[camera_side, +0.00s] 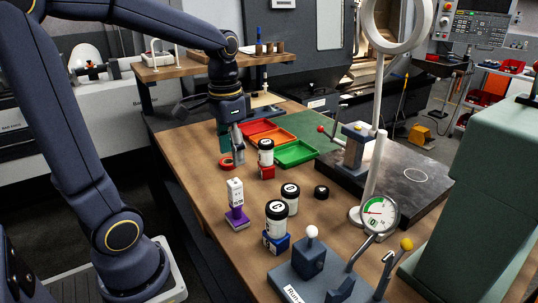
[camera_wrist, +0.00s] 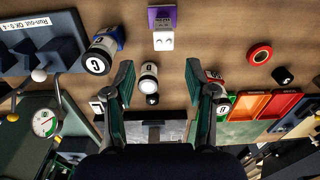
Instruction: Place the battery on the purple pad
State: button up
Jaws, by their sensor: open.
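In the side view the purple pad (camera_side: 237,223) lies on the wooden bench. A white block with dark marks (camera_side: 235,192), which looks like the battery, stands upright on it. In the wrist view the pad (camera_wrist: 162,14) is at the top middle, with the white block (camera_wrist: 163,40) on it, two dark dots on its face. My gripper (camera_side: 231,154) is above the bench, farther back than the pad and apart from the block. In the wrist view my gripper (camera_wrist: 159,64) has its fingers wide apart, with nothing held between them.
Lettered white canisters stand nearby: one (camera_side: 277,212) on a blue base, one (camera_side: 290,197) behind it, one (camera_side: 265,150) on a red base. A red ring (camera_side: 227,163) lies below my gripper. Coloured trays (camera_side: 294,153) and a dial gauge (camera_side: 379,213) are to the right.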

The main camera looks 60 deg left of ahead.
jog(key=s+d+r+t, duration=0.2)
jog(key=s+d+t, duration=0.3)
jog(key=d, duration=0.3)
jog(key=shift+s, duration=0.35)
dwell(0.8)
